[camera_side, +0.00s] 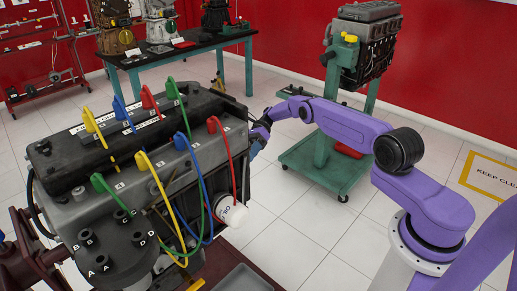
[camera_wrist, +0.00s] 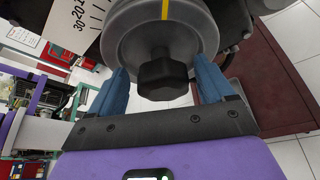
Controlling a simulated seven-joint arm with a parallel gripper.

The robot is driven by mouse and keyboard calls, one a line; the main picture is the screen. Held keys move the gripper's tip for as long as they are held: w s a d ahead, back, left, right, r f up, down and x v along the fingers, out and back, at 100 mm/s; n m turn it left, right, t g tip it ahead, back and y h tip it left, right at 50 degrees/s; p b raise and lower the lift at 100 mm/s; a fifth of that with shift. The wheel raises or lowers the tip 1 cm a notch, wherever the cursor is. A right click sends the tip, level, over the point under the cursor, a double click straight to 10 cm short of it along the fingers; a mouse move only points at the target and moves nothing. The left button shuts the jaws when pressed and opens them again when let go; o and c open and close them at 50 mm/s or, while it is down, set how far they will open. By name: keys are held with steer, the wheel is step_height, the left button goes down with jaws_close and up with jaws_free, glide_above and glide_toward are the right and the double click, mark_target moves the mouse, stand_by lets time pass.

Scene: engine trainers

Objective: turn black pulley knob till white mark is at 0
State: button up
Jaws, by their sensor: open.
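In the wrist view a grey round pulley (camera_wrist: 122,45) has a black faceted knob (camera_wrist: 163,78) at its centre. A yellow mark, not white, is on its upper rim (camera_wrist: 165,9). A white scale plate (camera_wrist: 78,22) with black ticks and numbers, 30 and 20 among them, is left of the pulley; its 0 cannot be made out. My gripper (camera_wrist: 160,68) is open, with one blue finger on each side of the knob and gaps between. In the side view my gripper (camera_side: 259,133) is at the engine's far right end; the pulley and knob are hidden there.
The engine (camera_side: 70,213) carries several coloured leads and a white oil filter (camera_side: 230,211) on its near side. A green stand (camera_side: 322,158) with another engine is behind my arm. A table (camera_side: 180,52) with engine parts stands at the back.

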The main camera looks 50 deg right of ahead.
step_height(320, 180, up, 3)
steer(key=s+r, duration=0.9)
steer(key=s, duration=0.5)
steer(key=shift+a+r, duration=0.3)
steer(key=shift+a, duration=0.05)
stand_by(0.5)
steer(key=s+a+r+n+g+h, duration=0.45)
steer(key=s+a+n+h, duration=0.5)
steer(key=s+n, duration=0.5)
steer(key=s+r+n+t+h, duration=0.1)
steer(key=s+n+t, duration=0.3)
steer(key=n, duration=0.6)
steer(key=s+d+r+n+t+h, duration=0.1)
steer(key=s+n+t+h, duration=0.2)
steer(key=s+n, duration=0.6)
steer(key=shift+s+d+r+n+t, duration=0.15)
steer(key=shift+d+r+n+t, duration=0.2)
steer(key=shift+n, duration=0.3)
